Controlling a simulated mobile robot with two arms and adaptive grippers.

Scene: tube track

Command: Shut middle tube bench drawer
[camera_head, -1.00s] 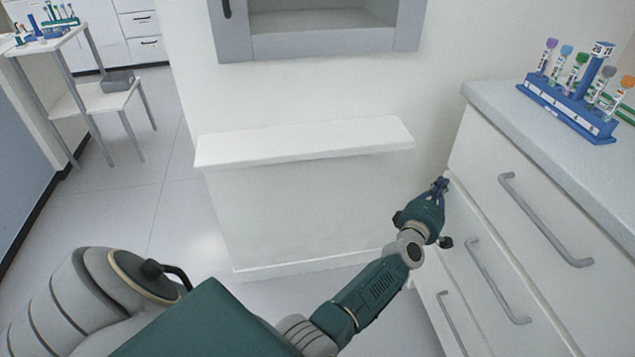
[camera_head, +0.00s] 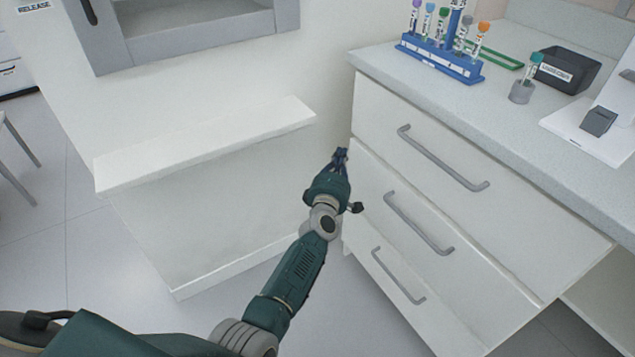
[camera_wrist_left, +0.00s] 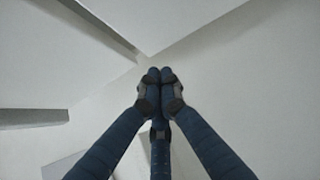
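The tube bench's middle drawer (camera_head: 440,255) is a white front with a grey bar handle (camera_head: 418,222), between the top and bottom drawers. My left gripper (camera_head: 341,154) is just left of the drawer's upper left corner. In the left wrist view its fingertips (camera_wrist_left: 160,76) are together with nothing between them, in front of pale panels and a dark seam. Contact with the drawer cannot be told. My right gripper is not in view.
The top drawer (camera_head: 400,110) and bottom drawer (camera_head: 372,282) have similar handles. The worktop (camera_head: 490,115) carries a blue tube rack (camera_head: 440,60), a black box (camera_head: 568,70) and a single tube in a grey holder (camera_head: 522,90). A white ledge (camera_head: 210,145) stands left of my gripper.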

